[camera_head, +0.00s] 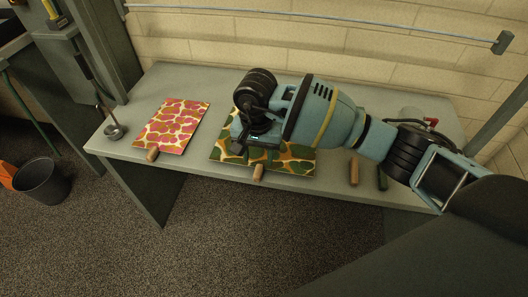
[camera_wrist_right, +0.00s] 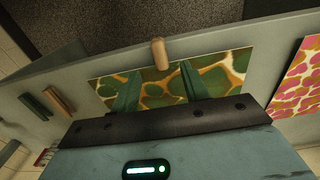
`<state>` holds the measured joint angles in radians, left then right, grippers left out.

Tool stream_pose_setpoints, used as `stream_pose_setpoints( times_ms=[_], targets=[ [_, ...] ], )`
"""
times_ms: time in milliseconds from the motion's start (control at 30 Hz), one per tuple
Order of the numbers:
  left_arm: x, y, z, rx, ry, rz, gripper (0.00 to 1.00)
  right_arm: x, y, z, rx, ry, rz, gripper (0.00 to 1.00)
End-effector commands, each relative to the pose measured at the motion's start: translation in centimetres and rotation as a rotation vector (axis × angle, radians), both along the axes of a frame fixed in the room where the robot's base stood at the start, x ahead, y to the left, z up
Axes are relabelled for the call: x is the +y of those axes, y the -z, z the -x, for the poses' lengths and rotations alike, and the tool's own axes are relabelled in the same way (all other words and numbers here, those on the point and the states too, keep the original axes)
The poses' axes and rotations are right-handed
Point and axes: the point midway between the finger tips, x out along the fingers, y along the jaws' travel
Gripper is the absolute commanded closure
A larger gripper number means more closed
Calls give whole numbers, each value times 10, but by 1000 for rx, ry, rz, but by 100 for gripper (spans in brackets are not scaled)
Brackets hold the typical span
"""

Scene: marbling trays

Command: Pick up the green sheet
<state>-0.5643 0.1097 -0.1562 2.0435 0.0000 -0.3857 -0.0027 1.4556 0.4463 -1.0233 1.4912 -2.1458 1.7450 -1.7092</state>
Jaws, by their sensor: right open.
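The green sheet (camera_head: 300,162), marbled in green and orange-yellow, lies flat on the grey table under my right arm. My right gripper (camera_head: 258,150) is over it and hides much of its left and middle part. In the right wrist view the green sheet (camera_wrist_right: 235,65) lies below the two spread fingers of my right gripper (camera_wrist_right: 160,83). The fingers are open with nothing held between them. The height of the fingertips above the sheet is hard to tell. My left gripper is in neither view.
A wooden peg (camera_head: 258,172) lies at the sheet's front edge. A pink marbled sheet (camera_head: 172,127) with another peg (camera_head: 152,155) lies to the left. A tan stick (camera_head: 354,171) and a dark green stick (camera_head: 382,178) lie right. A metal stand (camera_head: 113,131) is at the left end.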

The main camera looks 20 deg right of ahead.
Motion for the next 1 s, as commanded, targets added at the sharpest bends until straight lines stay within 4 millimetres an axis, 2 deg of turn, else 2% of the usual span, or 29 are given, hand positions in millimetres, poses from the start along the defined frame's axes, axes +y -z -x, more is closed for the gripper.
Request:
stream_pose_setpoints(
  times_ms=[100,267,633,933,1000],
  targets=[
    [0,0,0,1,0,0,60,0,10,0,2,2,-1,55],
    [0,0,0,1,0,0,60,0,13,0,1,2,-2,55],
    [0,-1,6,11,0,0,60,-1,58,-2,1,2,-3,55],
    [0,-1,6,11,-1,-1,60,-1,62,-3,1,1,-3,55],
    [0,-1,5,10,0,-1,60,-1,62,-3,0,1,-2,64]
  ],
)
